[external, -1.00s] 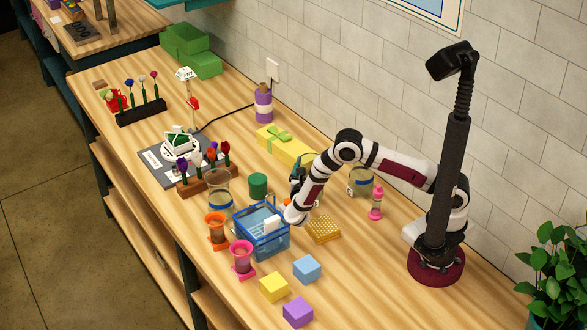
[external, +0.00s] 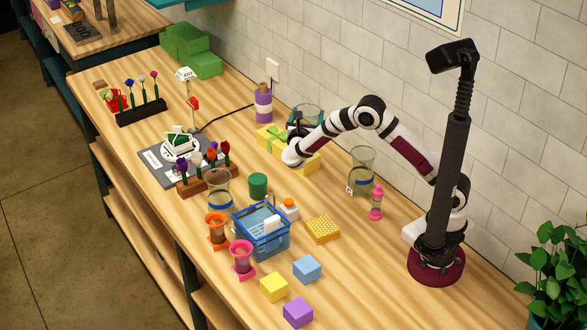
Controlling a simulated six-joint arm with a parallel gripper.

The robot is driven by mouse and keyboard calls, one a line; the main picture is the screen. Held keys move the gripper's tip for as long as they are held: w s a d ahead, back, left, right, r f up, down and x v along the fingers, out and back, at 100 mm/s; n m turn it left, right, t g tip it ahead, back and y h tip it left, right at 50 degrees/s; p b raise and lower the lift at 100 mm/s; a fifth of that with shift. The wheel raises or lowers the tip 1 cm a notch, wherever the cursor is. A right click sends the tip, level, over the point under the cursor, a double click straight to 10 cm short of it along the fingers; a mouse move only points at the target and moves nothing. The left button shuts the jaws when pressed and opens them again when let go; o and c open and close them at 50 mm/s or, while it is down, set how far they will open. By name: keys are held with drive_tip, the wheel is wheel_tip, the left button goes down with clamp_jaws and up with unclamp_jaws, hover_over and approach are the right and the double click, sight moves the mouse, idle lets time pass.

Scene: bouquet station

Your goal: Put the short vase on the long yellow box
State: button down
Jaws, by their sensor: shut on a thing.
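The long yellow box (external: 265,137) with a green ribbon lies along the wall side of the table, its middle partly hidden by my arm. My gripper (external: 300,128) is over the box, shut on the short vase (external: 308,112), a clear, teal-tinted glass. The vase looks upright and shows above and behind the gripper, at the box's far side. Its lower part is hidden, so I cannot tell whether it touches the box.
A taller glass vase (external: 362,170) and a pink bottle (external: 376,203) stand right of the box. A purple bottle (external: 263,103) stands behind its left end. A blue basket (external: 262,232), green cylinder (external: 258,185) and flower rack (external: 208,182) stand in front.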

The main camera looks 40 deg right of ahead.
drive_tip(key=w+d+r, duration=0.3)
drive_tip(key=w+d, duration=0.3)
drive_tip(key=w, duration=0.1)
wheel_tip(320, 180, down, 10)
drive_tip(key=shift+s+r, duration=0.25)
drive_tip(key=shift+d+f, duration=0.1)
unclamp_jaws()
drive_tip(key=shift+f, duration=0.1)
